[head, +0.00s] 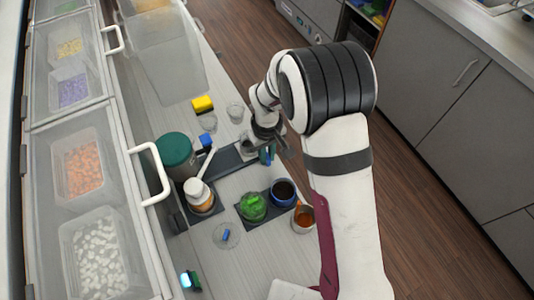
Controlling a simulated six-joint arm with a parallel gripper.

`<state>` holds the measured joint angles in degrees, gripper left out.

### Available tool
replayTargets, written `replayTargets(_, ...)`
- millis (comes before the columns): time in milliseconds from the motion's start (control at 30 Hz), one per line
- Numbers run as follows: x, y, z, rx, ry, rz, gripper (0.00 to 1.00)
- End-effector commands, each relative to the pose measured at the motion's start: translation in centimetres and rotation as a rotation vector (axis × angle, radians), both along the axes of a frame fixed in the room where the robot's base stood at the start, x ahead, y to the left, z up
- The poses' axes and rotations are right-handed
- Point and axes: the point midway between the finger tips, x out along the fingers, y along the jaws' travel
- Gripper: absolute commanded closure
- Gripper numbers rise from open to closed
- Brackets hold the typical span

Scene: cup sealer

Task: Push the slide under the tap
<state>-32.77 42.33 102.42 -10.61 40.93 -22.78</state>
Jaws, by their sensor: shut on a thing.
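The slide appears to be the dark flat strip (226,160) in the middle of the bench, running from beside the green-topped canister up to my gripper. A small clear cup (248,146) stands at its far right end. My gripper (270,152) is at that end, beside the cup, shut on a small teal piece (265,156) that looks like a handle. My wrist partly hides the contact. I cannot make out the tap clearly; a white lever-like part (205,163) rises above an orange-and-white jar (202,196) at the strip's left end.
The green-topped canister (176,150) stands left of the strip. A green-filled cup (253,207), a dark cup (283,191) and an amber cup (303,217) stand in front. Food bins (84,171) line the left.

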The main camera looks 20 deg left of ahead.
Motion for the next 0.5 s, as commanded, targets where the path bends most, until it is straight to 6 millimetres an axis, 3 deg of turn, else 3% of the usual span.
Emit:
replayTargets(367, -0.1, 0.0, 0.1, 0.0, 0.0, 0.0, 1.0)
replayTargets(500, -1.5, 1.6, 0.1, 0.0, 0.0, 0.004, 1.0)
